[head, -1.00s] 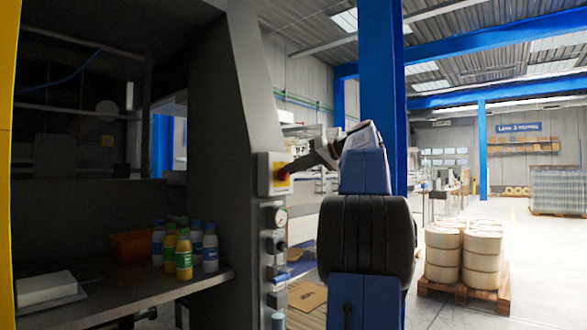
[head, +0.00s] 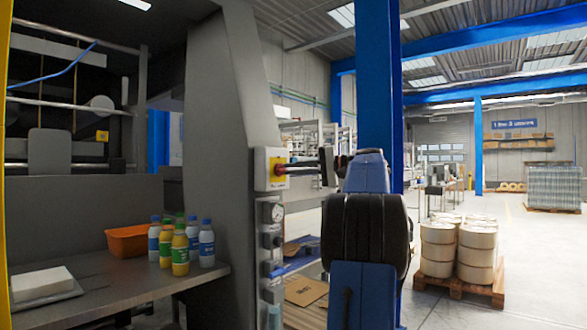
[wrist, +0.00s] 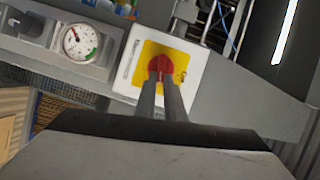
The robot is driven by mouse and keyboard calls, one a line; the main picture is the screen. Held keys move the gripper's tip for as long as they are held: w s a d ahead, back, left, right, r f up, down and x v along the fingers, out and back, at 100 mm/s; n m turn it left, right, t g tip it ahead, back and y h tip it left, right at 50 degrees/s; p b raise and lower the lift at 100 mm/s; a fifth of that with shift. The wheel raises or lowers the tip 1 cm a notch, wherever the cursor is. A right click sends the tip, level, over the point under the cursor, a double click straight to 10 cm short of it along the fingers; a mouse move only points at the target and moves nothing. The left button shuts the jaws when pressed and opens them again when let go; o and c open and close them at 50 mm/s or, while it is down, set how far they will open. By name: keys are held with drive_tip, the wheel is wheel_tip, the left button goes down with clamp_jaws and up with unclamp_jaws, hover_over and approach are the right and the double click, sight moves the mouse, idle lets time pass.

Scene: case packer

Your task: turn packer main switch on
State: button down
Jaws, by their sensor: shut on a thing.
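The packer main switch is a red knob (wrist: 161,63) on a yellow plate in a white box (head: 261,169), fixed to the grey upright of the packer (head: 215,120). My gripper (head: 284,169) reaches the switch from the right, its fingers about level. In the wrist view my gripper (wrist: 162,82) is shut on the red knob, with one finger on each side. The fingertips and the knob's edges partly hide each other. The packer's inside is lit.
Several bottles (head: 180,245) and an orange bin (head: 128,239) stand on the packer's shelf. A pallet of rolls (head: 458,250) stands on the right.

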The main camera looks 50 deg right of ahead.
drive_tip(key=shift+f+m+t, duration=0.3)
drive_tip(key=shift+m, duration=0.7)
drive_tip(key=c, duration=1.8)
unclamp_jaws()
drive_tip(key=shift+c, duration=0.2)
drive_tip(key=v, duration=1.7)
drive_tip(key=shift+d+f, duration=0.25)
drive_tip(key=shift+d, duration=0.05)
